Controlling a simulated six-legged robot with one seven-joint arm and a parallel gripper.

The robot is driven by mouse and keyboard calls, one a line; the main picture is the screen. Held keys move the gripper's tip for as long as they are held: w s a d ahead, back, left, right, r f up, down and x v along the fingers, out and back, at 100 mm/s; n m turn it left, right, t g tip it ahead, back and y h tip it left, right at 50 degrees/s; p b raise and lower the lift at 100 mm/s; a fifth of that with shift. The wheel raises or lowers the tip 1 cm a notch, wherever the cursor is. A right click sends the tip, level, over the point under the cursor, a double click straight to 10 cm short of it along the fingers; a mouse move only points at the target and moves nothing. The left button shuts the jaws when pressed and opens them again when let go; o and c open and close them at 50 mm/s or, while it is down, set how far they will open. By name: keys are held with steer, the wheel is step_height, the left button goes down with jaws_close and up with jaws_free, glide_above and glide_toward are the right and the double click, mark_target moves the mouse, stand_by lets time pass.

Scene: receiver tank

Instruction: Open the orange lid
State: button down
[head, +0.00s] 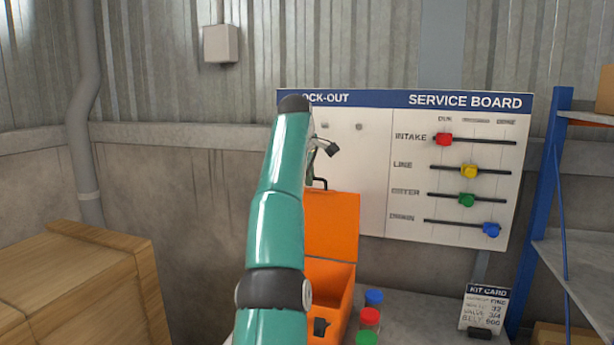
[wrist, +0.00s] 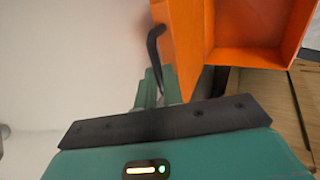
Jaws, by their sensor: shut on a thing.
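The orange lid (head: 332,222) stands raised, roughly upright, at the back of the orange box (head: 330,285). The box's open inside shows below it. A black handle (head: 320,184) sits at the lid's top edge. In the wrist view the lid (wrist: 184,45) is seen close up with its black handle (wrist: 153,45), and the box interior (wrist: 250,57) lies to the right. My gripper (wrist: 152,88) is shut on the handle; the exact contact is partly hidden. In the head view my teal arm covers the left side of the box and most of the gripper.
Blue, red (head: 370,317) and green round-topped items stand right of the box on the grey bench. The service board (head: 440,175) with coloured sliders rises behind. A kit card (head: 484,308) and a blue shelf frame (head: 545,220) are at right, wooden crates (head: 90,275) at left.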

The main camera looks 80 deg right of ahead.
steer(key=shift+r, duration=0.1)
stand_by(0.3)
steer(key=c, duration=1.5)
jaws_free()
steer(key=shift+s, duration=0.1)
steer(key=shift+c, duration=0.2)
steer(key=shift+d, duration=0.1)
steer(key=shift+w, duration=0.2)
steer(key=shift+a+r, duration=0.25)
steer(key=shift+r, duration=0.1)
